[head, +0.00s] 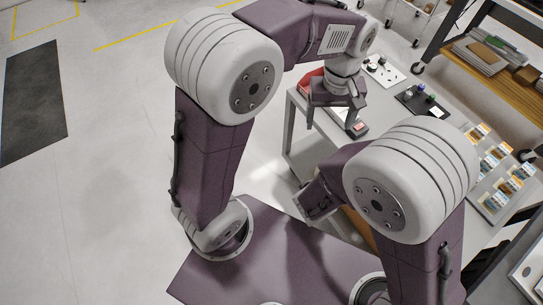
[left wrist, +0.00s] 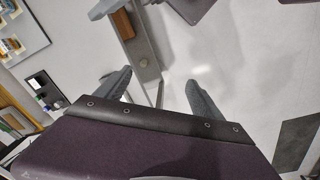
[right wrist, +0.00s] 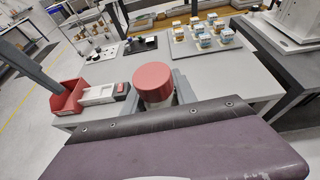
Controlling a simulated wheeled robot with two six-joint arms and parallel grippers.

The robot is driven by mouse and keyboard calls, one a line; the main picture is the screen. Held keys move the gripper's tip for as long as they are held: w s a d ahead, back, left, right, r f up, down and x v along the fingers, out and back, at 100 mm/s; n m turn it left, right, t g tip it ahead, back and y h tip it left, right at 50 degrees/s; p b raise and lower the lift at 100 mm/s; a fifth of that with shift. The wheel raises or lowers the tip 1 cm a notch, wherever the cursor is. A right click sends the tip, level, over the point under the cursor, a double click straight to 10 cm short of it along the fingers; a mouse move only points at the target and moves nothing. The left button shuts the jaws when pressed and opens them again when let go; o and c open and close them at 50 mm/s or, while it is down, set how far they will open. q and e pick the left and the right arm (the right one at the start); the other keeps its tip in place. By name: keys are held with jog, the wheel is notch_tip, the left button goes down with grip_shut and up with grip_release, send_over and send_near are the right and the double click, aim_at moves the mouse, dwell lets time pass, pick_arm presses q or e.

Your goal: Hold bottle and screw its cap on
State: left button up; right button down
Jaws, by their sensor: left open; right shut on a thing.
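How the red top sits on the body cannot be told. In the head view my right gripper is mostly behind my right arm, and the bottle is hidden. My left gripper (head: 334,112) is open and empty, pointing down by the table's near left edge.
The grey table (head: 300,125) carries a red bin (right wrist: 68,97), a pale device with a red patch (right wrist: 103,94), a black mat with small items (head: 423,101), a white plate with knobs (head: 383,70) and a tray of several small boxes (right wrist: 203,40). A wooden shelf (head: 505,75) stands behind.

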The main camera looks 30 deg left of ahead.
pick_arm(q)
jog(key=s+a+f+m, duration=0.5)
jog(key=s+a+f, duration=0.5)
jog(key=f, duration=0.1)
jog(key=shift+s+a+t, duration=0.3)
jog(key=shift+s+a, duration=0.05)
jog(key=shift+a, duration=0.05)
jog(key=shift+f, duration=0.1)
